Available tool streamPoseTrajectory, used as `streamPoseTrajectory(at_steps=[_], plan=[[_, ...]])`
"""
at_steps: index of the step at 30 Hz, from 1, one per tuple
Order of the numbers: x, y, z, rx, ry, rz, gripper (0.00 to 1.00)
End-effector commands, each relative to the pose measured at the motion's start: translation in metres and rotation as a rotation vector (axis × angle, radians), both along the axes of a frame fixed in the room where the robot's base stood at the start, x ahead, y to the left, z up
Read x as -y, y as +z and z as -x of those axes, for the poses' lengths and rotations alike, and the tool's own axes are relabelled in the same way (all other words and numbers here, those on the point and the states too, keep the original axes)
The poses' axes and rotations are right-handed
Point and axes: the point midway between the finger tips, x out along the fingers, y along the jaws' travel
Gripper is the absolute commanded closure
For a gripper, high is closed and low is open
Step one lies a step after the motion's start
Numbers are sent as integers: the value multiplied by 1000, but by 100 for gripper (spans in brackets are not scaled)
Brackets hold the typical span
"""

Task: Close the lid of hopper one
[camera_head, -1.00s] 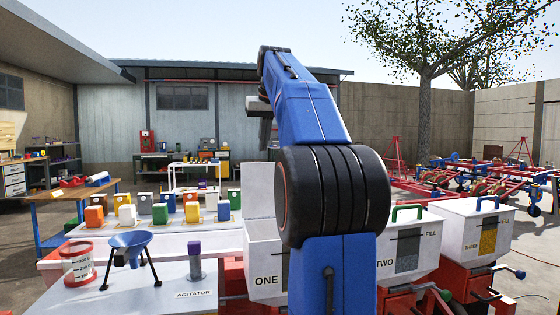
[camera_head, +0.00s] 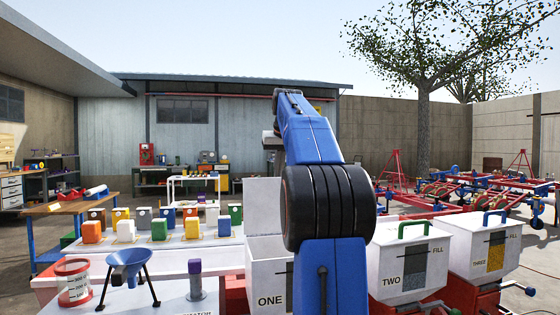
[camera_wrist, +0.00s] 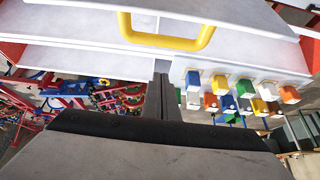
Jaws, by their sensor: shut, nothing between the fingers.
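Hopper one (camera_head: 266,281) is a white bin labelled ONE, partly hidden behind my arm in the head view. Its lid (camera_head: 262,205) stands upright at the back, open. In the wrist view a yellow handle (camera_wrist: 163,44) on a white panel (camera_wrist: 225,18), which looks like this lid, shows at the top. My gripper (camera_wrist: 162,88) is shut and empty, with its fingertips below the handle in that picture. I cannot tell whether they touch anything. In the head view the fingertips are hidden behind my arm.
Hopper two (camera_head: 410,262) with a green handle and hopper three (camera_head: 490,240) with a blue handle stand to the right, lids closed. A blue funnel (camera_head: 128,262) and a purple-topped agitator (camera_head: 195,280) are at the left. Several coloured containers stand on a table behind.

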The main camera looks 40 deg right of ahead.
Motion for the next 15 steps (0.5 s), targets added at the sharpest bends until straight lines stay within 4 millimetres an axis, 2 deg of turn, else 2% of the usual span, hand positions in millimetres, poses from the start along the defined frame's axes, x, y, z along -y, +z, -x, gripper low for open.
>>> streamPoseTrajectory(at_steps=[1, 6, 15], plan=[[2, -9, -4, -3, 0, -3, 100], [-10, -9, 16, 0, 0, 0, 100], [-19, -13, 30, -1, 1, -1, 100]])
